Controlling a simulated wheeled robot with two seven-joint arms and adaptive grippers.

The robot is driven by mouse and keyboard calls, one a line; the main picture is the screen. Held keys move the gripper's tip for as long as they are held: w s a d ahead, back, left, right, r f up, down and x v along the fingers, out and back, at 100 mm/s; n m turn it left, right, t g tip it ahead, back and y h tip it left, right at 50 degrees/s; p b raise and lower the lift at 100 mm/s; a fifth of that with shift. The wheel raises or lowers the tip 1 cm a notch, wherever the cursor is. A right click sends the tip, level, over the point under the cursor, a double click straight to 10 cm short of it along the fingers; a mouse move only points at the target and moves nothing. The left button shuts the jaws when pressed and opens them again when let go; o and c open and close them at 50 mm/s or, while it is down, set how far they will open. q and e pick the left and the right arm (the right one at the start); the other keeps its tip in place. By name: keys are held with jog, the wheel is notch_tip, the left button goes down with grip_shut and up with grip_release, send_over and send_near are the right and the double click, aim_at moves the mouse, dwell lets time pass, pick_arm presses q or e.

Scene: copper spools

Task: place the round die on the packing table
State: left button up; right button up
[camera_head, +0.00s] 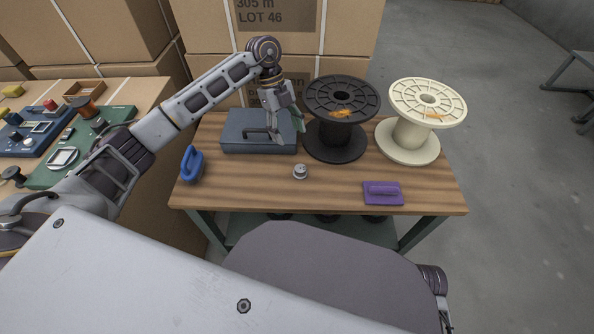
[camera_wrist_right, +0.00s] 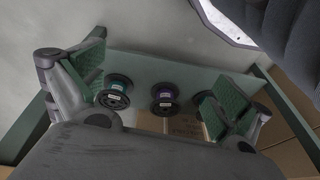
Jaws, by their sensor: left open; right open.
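A small round silver piece (camera_head: 300,172), which looks like the round die, lies on the wooden table (camera_head: 335,190) in the head view, near the middle. I take this to be the packing table. My left gripper (camera_head: 287,126) is open above the right end of a blue-grey case, behind the silver piece and apart from it. Nothing shows between its fingers. My right gripper (camera_wrist_right: 158,95) is open and empty in the right wrist view, with a finger with green pads on each side. It does not show clearly in the head view.
The blue-grey case (camera_head: 235,132), a black spool (camera_head: 340,115) and a cream spool (camera_head: 410,130) stand along the table's back. A blue handled object (camera_head: 192,164) and a purple block (camera_head: 383,193) lie nearer the front. Small spools (camera_wrist_right: 115,92) show between my right fingers.

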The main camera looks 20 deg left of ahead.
pick_arm(q)
jog(key=shift+n, duration=0.5)
pick_arm(e)
jog(key=shift+w+a+r, duration=0.1)
jog(key=shift+r, duration=0.2)
pick_arm(q)
jog(key=b, duration=0.2)
send_near(300, 171)
jog(key=f, duration=0.2)
jog(key=shift+w+d+f, duration=0.2)
jog(key=shift+f, duration=0.15)
jog(key=shift+s+d+f, duration=0.1)
jog(key=shift+d+f, duration=0.05)
jog(key=shift+f, duration=0.3)
pick_arm(e)
jog(key=shift+a+r+t, duration=0.15)
jog(key=shift+r, duration=0.6)
jog(key=shift+a+r+t, duration=0.1)
jog(key=shift+r+t, duration=0.05)
jog(key=shift+r, duration=0.6)
jog(key=shift+f, duration=0.1)
